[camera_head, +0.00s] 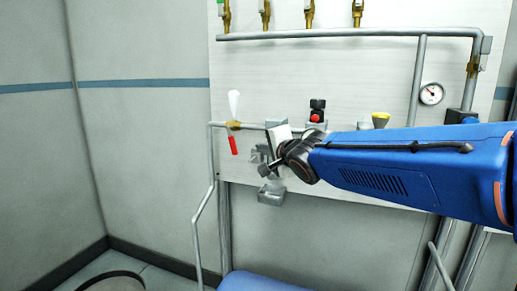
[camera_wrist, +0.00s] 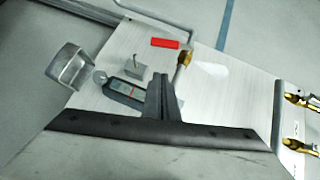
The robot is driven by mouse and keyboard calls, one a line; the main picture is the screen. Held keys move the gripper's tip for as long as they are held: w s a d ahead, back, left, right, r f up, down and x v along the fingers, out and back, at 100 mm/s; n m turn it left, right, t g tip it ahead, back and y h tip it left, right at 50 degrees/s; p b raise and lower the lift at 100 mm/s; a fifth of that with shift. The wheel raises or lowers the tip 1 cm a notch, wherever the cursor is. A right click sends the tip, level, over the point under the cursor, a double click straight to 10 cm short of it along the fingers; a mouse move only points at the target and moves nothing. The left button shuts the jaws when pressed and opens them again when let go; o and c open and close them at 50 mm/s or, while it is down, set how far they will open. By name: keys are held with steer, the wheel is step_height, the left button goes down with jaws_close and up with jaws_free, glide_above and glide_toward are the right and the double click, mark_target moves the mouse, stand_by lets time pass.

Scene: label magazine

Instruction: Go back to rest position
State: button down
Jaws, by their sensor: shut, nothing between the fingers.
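My gripper (camera_wrist: 160,80) is shut and empty in the wrist view, its two grey fingers together in front of the pale panel. In the head view my blue arm reaches in from the right, and its dark wrist end is in front of the panel's lower middle. The fingers are hard to make out there.
A metal bracket (camera_wrist: 70,68) shows in the wrist view. Left of the panel is bare wall.

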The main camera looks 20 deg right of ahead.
steer(key=shift+s, duration=0.25)
steer(key=shift+d, duration=0.1)
